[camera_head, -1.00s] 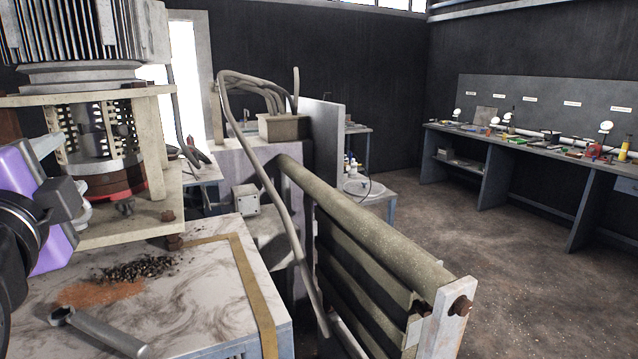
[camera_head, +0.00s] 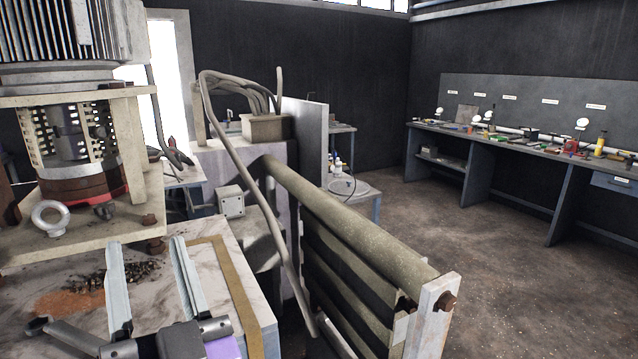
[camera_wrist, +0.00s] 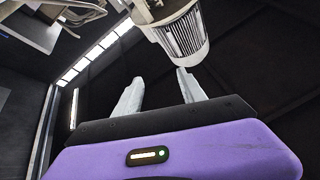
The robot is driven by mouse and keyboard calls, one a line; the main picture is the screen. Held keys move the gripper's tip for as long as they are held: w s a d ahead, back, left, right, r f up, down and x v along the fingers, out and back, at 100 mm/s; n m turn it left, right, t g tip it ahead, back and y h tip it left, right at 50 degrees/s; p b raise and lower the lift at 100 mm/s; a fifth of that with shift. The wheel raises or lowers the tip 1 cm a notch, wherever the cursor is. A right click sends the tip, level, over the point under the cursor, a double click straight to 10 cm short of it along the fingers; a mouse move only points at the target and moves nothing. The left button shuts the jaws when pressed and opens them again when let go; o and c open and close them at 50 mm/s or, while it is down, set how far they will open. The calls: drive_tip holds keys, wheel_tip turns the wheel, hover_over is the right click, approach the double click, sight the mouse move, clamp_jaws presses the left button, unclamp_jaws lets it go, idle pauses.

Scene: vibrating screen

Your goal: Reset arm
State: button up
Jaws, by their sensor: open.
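My gripper (camera_head: 150,283) is at the lower left in the head view, above the marble-patterned table top (camera_head: 215,300). Its two pale fingers are spread wide apart and point up and away, with nothing between them. The wrist view also shows my gripper (camera_wrist: 160,88), with its purple body below the two separated fingers. Beyond the fingers there is the ribbed motor (camera_wrist: 182,38) of the machine, apart from them.
The vibrating screen machine (camera_head: 75,140) stands at the left, with an eye bolt (camera_head: 50,217) on its base plate. A wrench (camera_head: 60,335) and dark granules (camera_head: 140,270) lie on the table. A railing (camera_head: 350,215) stands to the right. Floor beyond it is clear.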

drive_tip(key=s+d+f+n+h, duration=0.1)
drive_tip(key=s+d+f, duration=0.2)
drive_tip(key=d+f, duration=0.4)
drive_tip(key=s+d+f+n+g+h, duration=0.1)
drive_tip(key=s+d+f+n, duration=0.15)
drive_tip(key=d+f, duration=0.45)
drive_tip(key=s+d+f+n+h, duration=0.1)
drive_tip(key=s+d+f, duration=0.2)
drive_tip(key=d+f, duration=0.4)
drive_tip(key=s+d+f+m+g+h, duration=0.2)
drive_tip(key=s+d+f+h, duration=0.3)
drive_tip(key=s+d, duration=0.3)
drive_tip(key=s+d+f+m+g+h, duration=0.2)
drive_tip(key=s+d+f+m+h, duration=0.3)
drive_tip(key=s+d, duration=0.4)
drive_tip(key=s, duration=0.4)
drive_tip(key=shift+d+f, duration=0.15)
drive_tip(key=shift+f, duration=0.2)
